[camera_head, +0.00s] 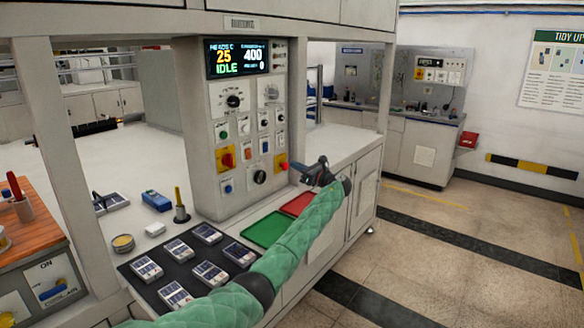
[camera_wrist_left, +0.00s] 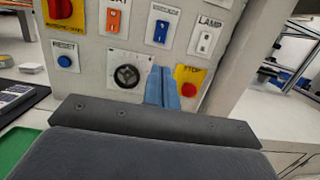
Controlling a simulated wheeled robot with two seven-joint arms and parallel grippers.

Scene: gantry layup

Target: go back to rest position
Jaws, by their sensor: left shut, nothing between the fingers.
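My left gripper (camera_head: 297,168) is at the end of my green-sleeved arm, in front of the lower right part of the control panel (camera_head: 205,140). In the left wrist view its blue fingers (camera_wrist_left: 162,86) are together with nothing between them. They point at the panel between a black rotary knob (camera_wrist_left: 127,76) and a red stop button (camera_wrist_left: 188,89) on a yellow plate. I cannot tell whether they touch the panel. The display (camera_head: 237,58) reads IDLE. My right gripper is not in view.
Below the panel lie a black mat (camera_head: 160,265) with several boxed packs, a green tray (camera_head: 262,232) and a red tray (camera_head: 299,204), partly behind my arm. A frame post (camera_head: 62,170) stands at left. The floor (camera_head: 430,250) at right is open.

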